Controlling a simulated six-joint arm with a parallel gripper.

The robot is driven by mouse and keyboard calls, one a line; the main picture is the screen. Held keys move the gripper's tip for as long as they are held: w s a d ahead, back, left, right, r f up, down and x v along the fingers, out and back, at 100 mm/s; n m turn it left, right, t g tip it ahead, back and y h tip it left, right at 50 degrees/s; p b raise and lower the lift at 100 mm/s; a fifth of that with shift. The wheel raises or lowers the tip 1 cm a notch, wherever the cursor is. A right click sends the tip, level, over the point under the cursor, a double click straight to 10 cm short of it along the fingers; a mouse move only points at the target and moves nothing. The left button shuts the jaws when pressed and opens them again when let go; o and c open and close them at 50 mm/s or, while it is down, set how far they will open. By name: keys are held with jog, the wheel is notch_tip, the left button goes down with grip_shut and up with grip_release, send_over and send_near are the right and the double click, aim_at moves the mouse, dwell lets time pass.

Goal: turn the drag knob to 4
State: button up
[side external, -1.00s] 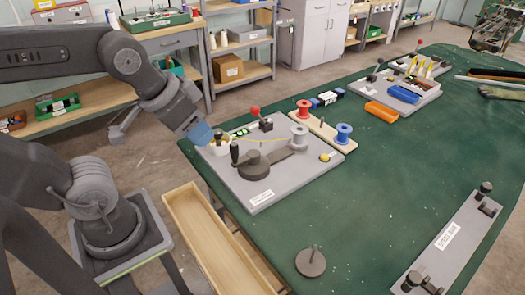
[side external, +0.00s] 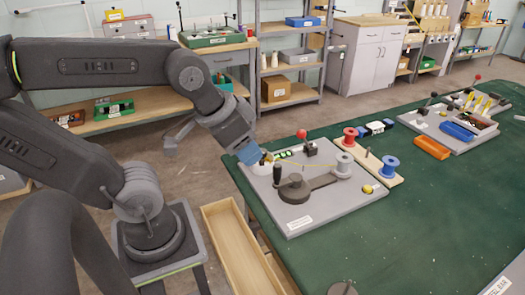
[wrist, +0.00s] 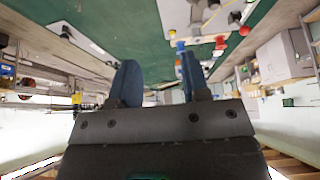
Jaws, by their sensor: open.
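A white round dial (side external: 262,166), which looks like the drag knob's, sits at the left corner of the grey board (side external: 305,212). My gripper (side external: 249,153) is at the board's left edge, just above and beside this dial. Its blue fingertips partly cover the dial, and contact cannot be told. No dial figure is readable. In the wrist view the two blue fingers (wrist: 155,85) stand apart with nothing between them. I cannot make out the dial there.
A crank arm with a black handle (side external: 278,174) stands close right of the dial. A red-topped lever (side external: 301,134) is behind it. Red (side external: 349,137) and blue spools (side external: 390,166) stand further right. A wooden tray (side external: 245,250) is below the table edge. The green tabletop is clear in front.

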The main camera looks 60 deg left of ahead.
jog(key=shift+o, duration=1.7)
jog(key=w+a+n+g, duration=0.1)
jog(key=w+a+n, duration=0.4)
jog(key=w+n, duration=0.2)
jog(key=shift+a+r+n+g+y, duration=0.25)
jog(key=shift+a+n+g+y, duration=0.05)
jog(key=shift+g+y, duration=0.1)
jog(key=n+g, duration=0.4)
jog(key=n, duration=1.3)
send_over(262, 149)
jog(key=d, duration=0.1)
notch_tip(262, 149, down, 9)
jog(key=shift+h, duration=0.4)
jog(key=f, duration=1.3)
jog(key=shift+s+f, duration=0.2)
jog(key=shift+f, duration=0.2)
jog(key=shift+c, duration=0.4)
jog(key=c, duration=0.8)
